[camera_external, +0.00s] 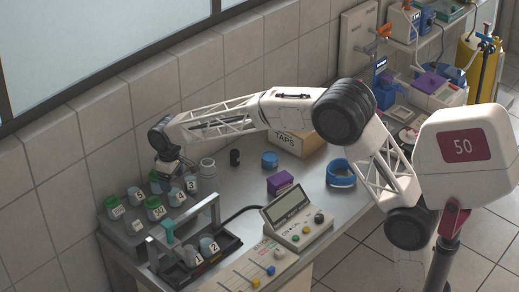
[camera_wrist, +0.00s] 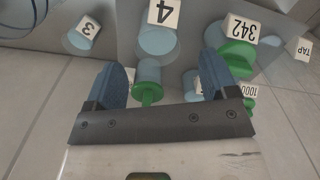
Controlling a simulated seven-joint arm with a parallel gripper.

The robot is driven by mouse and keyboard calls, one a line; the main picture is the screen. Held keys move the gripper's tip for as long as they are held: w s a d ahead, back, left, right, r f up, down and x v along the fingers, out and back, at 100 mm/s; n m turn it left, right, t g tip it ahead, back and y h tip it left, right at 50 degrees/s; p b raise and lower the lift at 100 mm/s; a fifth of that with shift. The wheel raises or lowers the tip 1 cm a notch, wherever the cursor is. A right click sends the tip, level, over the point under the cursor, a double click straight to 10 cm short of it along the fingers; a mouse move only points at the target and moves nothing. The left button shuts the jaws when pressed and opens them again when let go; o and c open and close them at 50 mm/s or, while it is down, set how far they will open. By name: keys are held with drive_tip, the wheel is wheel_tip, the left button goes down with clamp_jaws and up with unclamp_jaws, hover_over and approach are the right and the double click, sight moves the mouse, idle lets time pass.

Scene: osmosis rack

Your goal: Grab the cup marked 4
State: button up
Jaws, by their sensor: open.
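The cup marked 4 stands among the cups below my gripper (camera_external: 172,172) in the external view, where its label (camera_external: 178,197) shows. In the wrist view, the cup marked 4 (camera_wrist: 157,42) lies just beyond the gap between the fingertips of my gripper (camera_wrist: 163,70). It is pale blue with a white label on top. My gripper is open, with two dark blue fingers apart. I see no contact with the cup marked 4.
The cup marked 3 (camera_wrist: 83,40) and a green-lidded container marked 342 (camera_wrist: 237,53) flank it. Several containers crowd the bench's left end, including one marked 50 (camera_external: 155,208). Cups marked 1 and 2 (camera_external: 209,246) stand in a dark handled tray (camera_external: 168,275). A control box (camera_external: 298,218) stands right of it.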

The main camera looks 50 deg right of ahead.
sight(174, 195)
drive_tip(key=shift+f, duration=0.1)
drive_tip(key=shift+f, duration=1.2)
drive_tip(key=shift+f, duration=0.1)
drive_tip(key=shift+d+f, duration=0.15)
drive_tip(key=shift+f, duration=2.35)
drive_tip(key=shift+c, duration=0.3)
drive_tip(key=c, duration=0.9)
